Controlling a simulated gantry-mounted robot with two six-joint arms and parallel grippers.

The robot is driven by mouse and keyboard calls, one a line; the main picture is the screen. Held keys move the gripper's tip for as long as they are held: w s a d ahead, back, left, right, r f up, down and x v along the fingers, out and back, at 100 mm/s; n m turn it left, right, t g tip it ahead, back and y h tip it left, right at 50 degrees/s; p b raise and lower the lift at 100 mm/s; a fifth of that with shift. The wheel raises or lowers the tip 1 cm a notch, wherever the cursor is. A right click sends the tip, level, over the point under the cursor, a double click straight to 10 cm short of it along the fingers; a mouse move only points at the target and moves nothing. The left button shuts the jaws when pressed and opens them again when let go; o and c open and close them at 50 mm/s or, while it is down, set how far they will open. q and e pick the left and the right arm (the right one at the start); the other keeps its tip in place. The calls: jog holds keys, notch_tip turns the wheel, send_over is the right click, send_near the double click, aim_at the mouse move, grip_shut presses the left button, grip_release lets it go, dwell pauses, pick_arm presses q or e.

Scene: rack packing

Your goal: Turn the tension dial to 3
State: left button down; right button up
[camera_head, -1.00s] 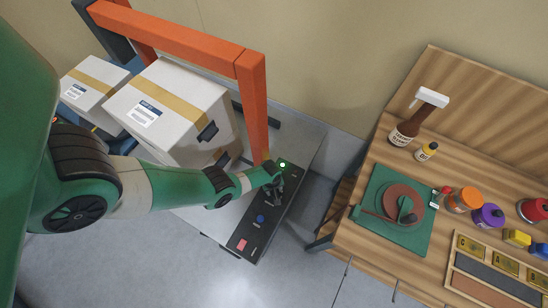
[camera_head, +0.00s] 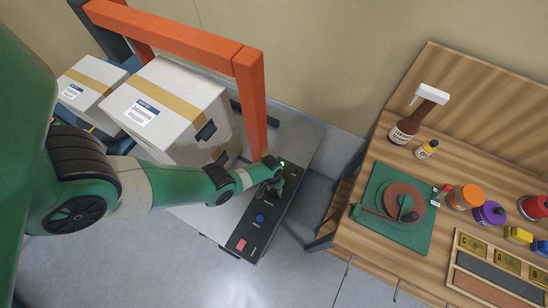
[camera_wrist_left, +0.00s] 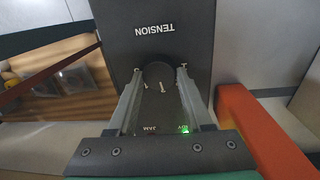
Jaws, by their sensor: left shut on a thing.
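The tension dial (camera_wrist_left: 158,79) is a dark round knob on a black control panel (camera_wrist_left: 118,22), under the word TENSION, which shows upside down in the left wrist view. Small white marks lie by the knob, too small to read surely. My left gripper (camera_wrist_left: 160,71) has one finger on each side of the dial and is shut on it. In the head view the left gripper (camera_head: 273,185) is over the upper part of the panel (camera_head: 250,228) and hides the dial. My right gripper is in neither view.
A green light (camera_wrist_left: 184,129) is lit beside the dial. A wooden workbench (camera_head: 345,225) stands to the right.

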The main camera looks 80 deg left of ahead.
aim_at(273, 190)
pick_arm(q)
jog(key=shift+m, duration=0.5)
jog(key=shift+c, duration=1.5)
grip_release()
notch_tip(273, 190, up, 12)
jog(key=p, duration=1.1)
jog(key=shift+s+a+f+p, duration=0.2)
jog(key=shift+a+p, duration=0.05)
jog(key=shift+p, duration=0.15)
